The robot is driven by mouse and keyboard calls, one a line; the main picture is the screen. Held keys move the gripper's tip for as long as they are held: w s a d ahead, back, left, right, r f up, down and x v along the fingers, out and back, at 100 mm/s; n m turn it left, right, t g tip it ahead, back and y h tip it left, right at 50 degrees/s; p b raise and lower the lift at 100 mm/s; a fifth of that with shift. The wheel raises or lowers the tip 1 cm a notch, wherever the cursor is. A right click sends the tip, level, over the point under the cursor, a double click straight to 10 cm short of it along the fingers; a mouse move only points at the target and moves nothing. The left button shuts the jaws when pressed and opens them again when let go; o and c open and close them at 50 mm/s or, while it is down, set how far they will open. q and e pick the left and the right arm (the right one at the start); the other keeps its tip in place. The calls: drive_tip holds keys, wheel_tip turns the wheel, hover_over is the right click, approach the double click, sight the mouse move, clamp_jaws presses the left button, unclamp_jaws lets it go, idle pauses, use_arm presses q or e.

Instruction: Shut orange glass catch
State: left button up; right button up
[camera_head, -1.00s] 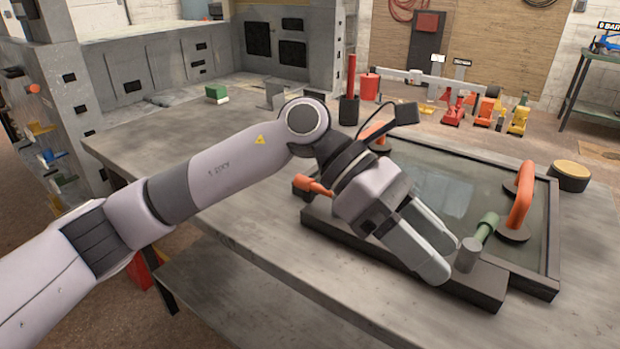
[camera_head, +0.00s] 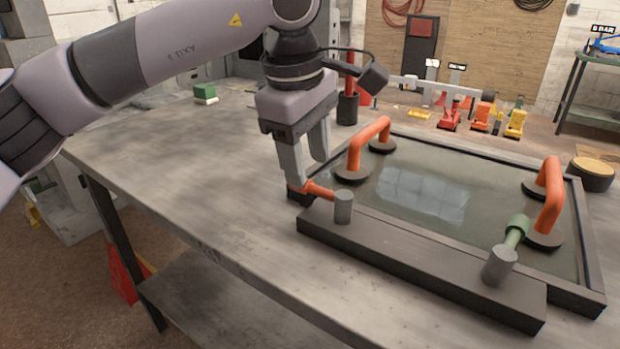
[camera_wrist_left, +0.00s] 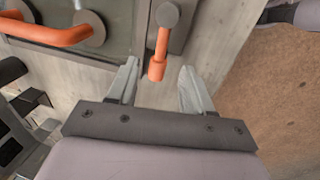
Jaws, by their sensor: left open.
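The orange catch (camera_head: 320,190) is a short orange lever on a grey round post, at the left end of a dark bar (camera_head: 420,262) along the near side of the glass panel (camera_head: 430,195). The lever points left, off the bar's end. My left gripper (camera_head: 308,178) is open and points down at the lever's free end. In the left wrist view the orange catch (camera_wrist_left: 158,60) shows with its tip between the two spread fingers (camera_wrist_left: 158,78), with gaps on both sides.
A green catch (camera_head: 516,232) stands at the bar's right end, its lever leaning over the glass. Two orange handles, left (camera_head: 368,145) and right (camera_head: 550,197), rise from the glass on dark cups.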

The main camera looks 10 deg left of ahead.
sight(311, 185)
use_arm(q)
drive_tip(key=f, duration=0.2)
drive_tip(key=shift+w+d+f, duration=0.1)
drive_tip(key=shift+w+f, duration=0.15)
drive_tip(key=shift+f, duration=0.1)
drive_tip(key=shift+w+f, duration=0.1)
drive_tip(key=shift+f, duration=0.4)
use_arm(e)
drive_tip(key=shift+a+r, duration=0.15)
drive_tip(key=shift+a, duration=0.15)
use_arm(q)
clamp_jaws()
